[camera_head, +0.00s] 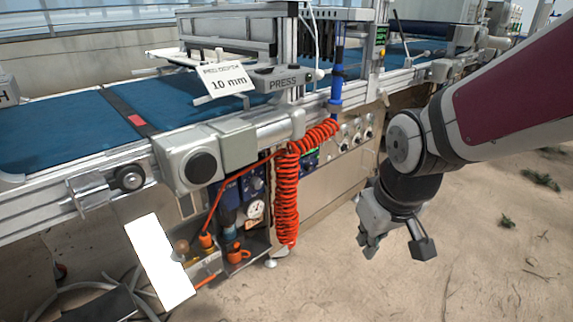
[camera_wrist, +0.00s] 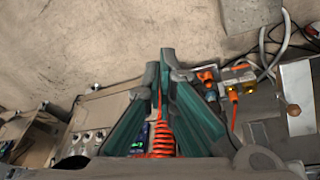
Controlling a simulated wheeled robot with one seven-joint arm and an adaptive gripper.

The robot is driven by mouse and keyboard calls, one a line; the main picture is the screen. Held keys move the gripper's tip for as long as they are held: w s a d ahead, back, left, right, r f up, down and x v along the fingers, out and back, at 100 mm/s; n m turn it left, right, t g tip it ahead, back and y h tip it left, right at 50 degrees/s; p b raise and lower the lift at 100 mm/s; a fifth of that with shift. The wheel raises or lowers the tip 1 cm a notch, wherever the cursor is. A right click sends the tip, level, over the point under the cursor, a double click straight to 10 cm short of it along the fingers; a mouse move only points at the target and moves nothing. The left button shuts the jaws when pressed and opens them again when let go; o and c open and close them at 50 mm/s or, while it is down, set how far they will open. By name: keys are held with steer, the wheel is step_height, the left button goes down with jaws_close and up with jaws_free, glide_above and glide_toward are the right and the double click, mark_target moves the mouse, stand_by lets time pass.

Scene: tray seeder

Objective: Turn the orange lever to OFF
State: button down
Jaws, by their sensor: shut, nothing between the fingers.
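Small orange parts (camera_head: 206,240) sit low under the conveyor, left of the coiled hose, among fittings and a gauge. I cannot tell which of them is the lever or which way it points. Orange parts also show in the wrist view (camera_wrist: 207,75), right of my fingertips. My gripper (camera_head: 369,243) hangs in the air over the sandy floor, to the right of the machine and apart from it. In the wrist view its two green-sided fingers (camera_wrist: 168,62) come together at the tips, shut and empty.
A coiled orange-red hose (camera_head: 287,195) hangs between my gripper and the fittings. A round gauge (camera_head: 256,209) and a blank white panel (camera_head: 158,262) are nearby. The blue conveyor (camera_head: 60,130) runs above. A panel with knobs (camera_head: 350,138) is at its side.

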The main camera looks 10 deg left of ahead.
mark_target(200, 286)
steer(key=w+a+f+n+t+y+p, duration=0.1)
steer(key=w+a+f+n+y, duration=0.1)
steer(key=w+a+f, duration=0.55)
steer(key=w+a+f+n+t+y+p, duration=0.15)
steer(key=w+a+f, duration=0.25)
steer(key=a+f, duration=0.6)
steer(key=s+a+f+y, duration=0.2)
steer(key=s+a+f, duration=0.1)
steer(key=a+f, duration=0.4)
steer(key=s+a+f+n+t+y, duration=0.1)
steer(key=s+a+f+y, duration=0.1)
steer(key=a+f, duration=0.6)
steer(key=shift+s+a+f+p, duration=0.3)
steer(key=shift+s+a+p, duration=0.15)
steer(key=shift+s+a, duration=0.25)
steer(key=shift+w+t, duration=0.1)
steer(key=shift+t, duration=0.15)
steer(key=shift+a, duration=0.1)
steer(key=b+x, duration=0.6)
steer(key=x, duration=0.8)
steer(key=shift+a+r+b, duration=0.15)
steer(key=shift+b, duration=0.15)
steer(key=shift+s+n, duration=0.2)
steer(key=shift+n, duration=0.15)
